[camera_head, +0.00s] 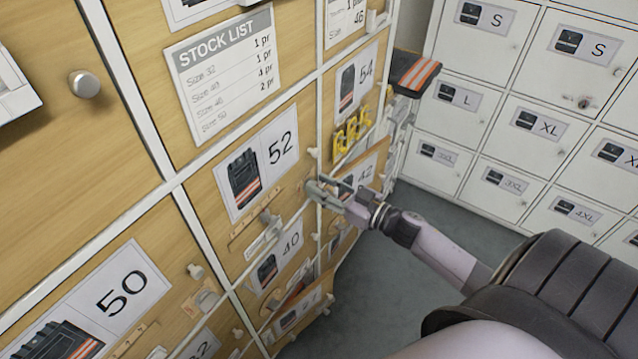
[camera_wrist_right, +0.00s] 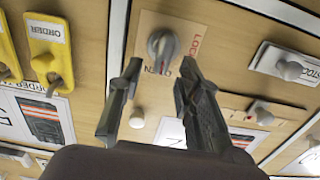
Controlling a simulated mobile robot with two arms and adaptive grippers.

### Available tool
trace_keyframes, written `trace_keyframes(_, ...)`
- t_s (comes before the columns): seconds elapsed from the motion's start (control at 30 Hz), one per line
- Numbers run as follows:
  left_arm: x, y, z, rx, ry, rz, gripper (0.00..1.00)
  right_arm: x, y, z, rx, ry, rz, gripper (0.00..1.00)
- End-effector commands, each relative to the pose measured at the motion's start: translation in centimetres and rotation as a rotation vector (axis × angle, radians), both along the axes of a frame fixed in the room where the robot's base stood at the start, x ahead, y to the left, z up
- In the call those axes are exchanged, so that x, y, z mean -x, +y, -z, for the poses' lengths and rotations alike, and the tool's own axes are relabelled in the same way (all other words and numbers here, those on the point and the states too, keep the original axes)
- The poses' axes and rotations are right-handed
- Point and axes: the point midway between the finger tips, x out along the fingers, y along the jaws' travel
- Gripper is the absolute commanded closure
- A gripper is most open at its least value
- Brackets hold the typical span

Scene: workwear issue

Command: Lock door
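A grey round lock knob (camera_wrist_right: 162,45) sits on a light plate marked LOCK and OPEN, on a wooden locker door (camera_wrist_right: 95,60) in the right wrist view. The knob has a reddish pointer mark; I cannot tell exactly which word it points to. My right gripper (camera_wrist_right: 160,75) is open, its two fingers on either side below the knob, with nothing between them. A small round door knob (camera_wrist_right: 137,118) shows between the fingers lower down. In the head view my right gripper (camera_head: 322,190) is at the locker front, near the doors labelled 52 and 42, and hides the lock. My left gripper is not in view.
Yellow ORDER tags (camera_head: 350,132) hang beside the right gripper. Other doors carry knobs and small holders that stick out, such as the round knob (camera_head: 85,84). White lockers (camera_head: 520,125) stand at the right. Grey floor (camera_head: 375,290) is free between.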

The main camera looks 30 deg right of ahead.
Motion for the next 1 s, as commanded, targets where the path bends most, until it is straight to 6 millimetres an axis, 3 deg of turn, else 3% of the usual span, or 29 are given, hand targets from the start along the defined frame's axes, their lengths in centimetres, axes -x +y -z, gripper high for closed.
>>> trace_keyframes(0.2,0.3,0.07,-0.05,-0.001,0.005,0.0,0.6,-1.23,0.52,-0.01,0.001,0.0,0.0,0.68)
trace_keyframes(0.47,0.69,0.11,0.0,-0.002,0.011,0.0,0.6,-1.24,0.53,0.03,0.0,0.001,0.0,0.68)
trace_keyframes(0.93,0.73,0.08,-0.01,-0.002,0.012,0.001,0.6,-1.22,0.54,0.02,0.0,0.0,0.0,0.99)
trace_keyframes(1.0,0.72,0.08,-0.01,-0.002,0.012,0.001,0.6,-1.21,0.54,0.02,0.0,0.0,0.0,1.0)
